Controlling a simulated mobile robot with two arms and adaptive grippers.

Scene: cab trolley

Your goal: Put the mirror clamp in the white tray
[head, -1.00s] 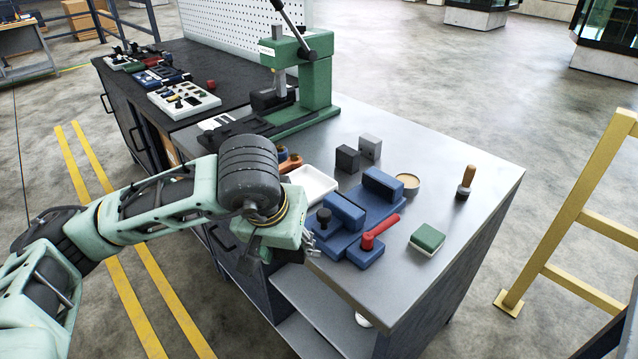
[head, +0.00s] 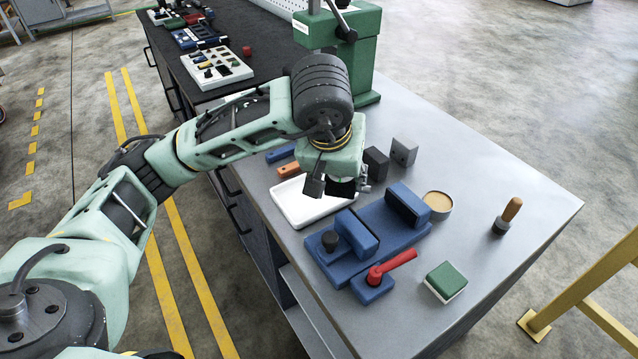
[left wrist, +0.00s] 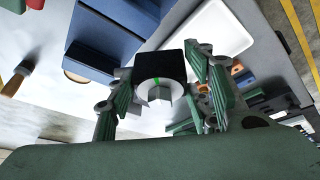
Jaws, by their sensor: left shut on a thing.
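My left gripper (head: 338,188) is over the right part of the white tray (head: 290,215), which lies on the grey bench top. In the left wrist view its fingers (left wrist: 158,88) are shut on the mirror clamp (left wrist: 157,64), a black block with a pale, notched round part and a green mark. The tray (left wrist: 222,40) shows behind and to the right of the clamp there. In the head view the gripper mostly hides the clamp. I cannot tell its exact height above the tray. My right gripper is not in view.
Dark and grey blocks (head: 403,152) are behind the gripper. A green press (head: 365,50), orange-handled tool (head: 288,170), round tin (head: 437,203), green-topped block (head: 446,280) and brush (head: 507,214) stand around.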

